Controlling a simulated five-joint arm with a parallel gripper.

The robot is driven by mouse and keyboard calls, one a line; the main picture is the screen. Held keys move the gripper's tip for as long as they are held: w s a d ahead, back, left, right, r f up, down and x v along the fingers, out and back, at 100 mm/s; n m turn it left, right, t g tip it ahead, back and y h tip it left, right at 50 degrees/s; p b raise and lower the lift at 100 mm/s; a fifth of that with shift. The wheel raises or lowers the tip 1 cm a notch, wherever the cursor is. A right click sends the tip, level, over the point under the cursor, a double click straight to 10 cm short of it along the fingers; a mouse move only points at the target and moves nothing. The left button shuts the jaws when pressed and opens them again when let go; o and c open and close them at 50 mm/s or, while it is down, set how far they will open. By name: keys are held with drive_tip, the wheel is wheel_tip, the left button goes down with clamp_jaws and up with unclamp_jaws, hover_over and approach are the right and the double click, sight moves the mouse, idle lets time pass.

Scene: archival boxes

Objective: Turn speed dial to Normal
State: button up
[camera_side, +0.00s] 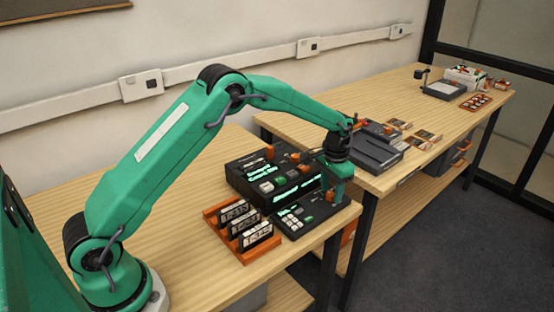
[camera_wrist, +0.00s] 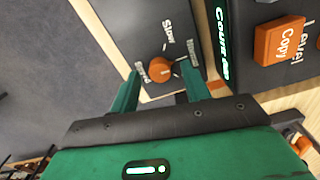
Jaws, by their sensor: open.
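The speed dial (camera_wrist: 161,68) is a round orange knob on a dark panel (camera_wrist: 150,25) in the wrist view. The word "Slow" stands above it, with small blurred labels to its left and right; the right one may read "Normal". I cannot tell which label the knob points to. My gripper (camera_wrist: 161,86) is open, with one green finger on each side just below the knob in the picture. The fingertips look close to the dial, but contact is unclear. In the side view my gripper (camera_side: 338,188) points down over the right end of the black control units, largely hiding the dial.
A black device (camera_side: 270,180) with lit green displays stands beside the gripper. A large orange "Copy" button (camera_wrist: 280,40) is at the right of the wrist view. An orange rack (camera_side: 243,230) of labelled cards sits in front. The near table's edge is close by.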

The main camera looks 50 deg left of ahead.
sight(329, 194)
wheel_tip(329, 194, up, 7)
drive_tip(key=shift+r, duration=0.15)
idle(0.4)
drive_tip(key=s+a+r+n+t, duration=0.1)
drive_tip(key=s+a+r+t, duration=0.15)
drive_tip(key=s+r, duration=1.35)
drive_tip(key=s+f+n+t, duration=0.1)
drive_tip(key=s+t, duration=0.2)
drive_tip(key=s, duration=1.6)
drive_tip(key=shift+s+a+f, duration=0.15)
drive_tip(key=shift+a+f, duration=0.1)
drive_tip(key=shift+f, duration=0.15)
